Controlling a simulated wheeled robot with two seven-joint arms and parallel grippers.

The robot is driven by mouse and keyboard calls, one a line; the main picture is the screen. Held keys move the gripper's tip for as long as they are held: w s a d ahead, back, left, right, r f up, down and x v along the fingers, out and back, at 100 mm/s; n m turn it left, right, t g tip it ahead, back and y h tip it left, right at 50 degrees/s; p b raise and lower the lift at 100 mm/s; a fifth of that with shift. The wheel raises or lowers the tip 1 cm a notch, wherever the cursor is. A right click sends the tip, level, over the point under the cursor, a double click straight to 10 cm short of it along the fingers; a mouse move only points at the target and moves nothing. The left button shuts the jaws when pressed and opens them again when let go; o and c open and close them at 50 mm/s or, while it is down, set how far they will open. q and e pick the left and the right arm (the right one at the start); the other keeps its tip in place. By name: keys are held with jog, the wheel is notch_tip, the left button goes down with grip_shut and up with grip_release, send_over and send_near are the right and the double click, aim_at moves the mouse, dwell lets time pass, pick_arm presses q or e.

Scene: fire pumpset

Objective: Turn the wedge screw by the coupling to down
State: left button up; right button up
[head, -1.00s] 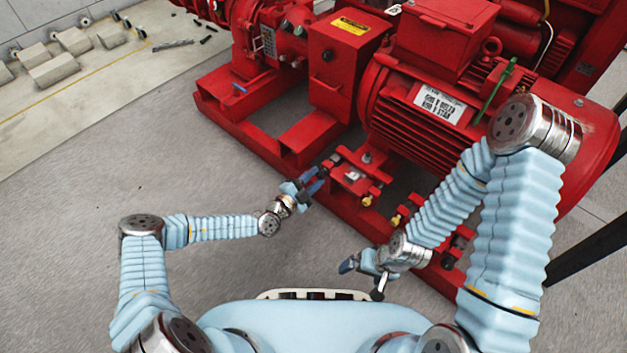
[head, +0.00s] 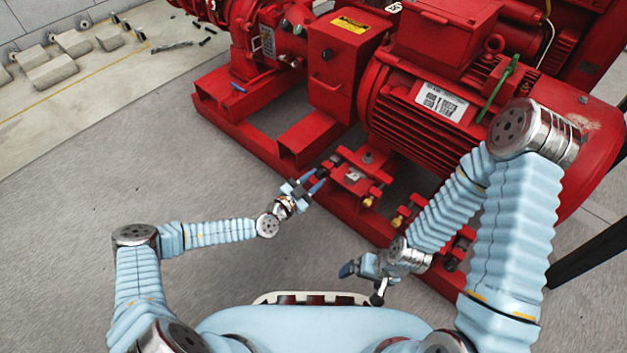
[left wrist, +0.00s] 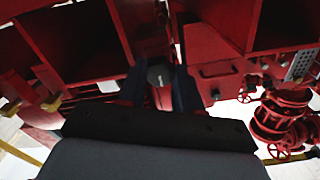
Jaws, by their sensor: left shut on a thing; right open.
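The wedge screw by the coupling has a dark round head (head: 322,172) at the near edge of the red base frame, at the left end of a small red motor-foot block. In the left wrist view its grey-black head (left wrist: 160,74) sits between my two dark blue fingers. My left gripper (head: 313,181) is shut on this head, and its fingers partly hide it. The head's exact turn angle is hard to read. My right gripper (head: 362,284) is open and empty, low in front of my body and clear of the frame.
The red motor (head: 430,105) and the red coupling guard box (head: 337,70) stand on the red base frame (head: 245,130). Brass-tipped screws (head: 369,202) stick out to the right of the gripped one.

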dwell(0.3)
pick_arm(q)
jog(key=o, duration=1)
jog(key=shift+o, duration=0.2)
jog(key=shift+s+a, duration=0.1)
jog(key=p+v, duration=0.1)
jog(key=v, duration=1.2)
jog(key=shift+s+p, duration=0.25)
jog(key=shift+p, duration=0.05)
jog(key=shift+a, duration=0.15)
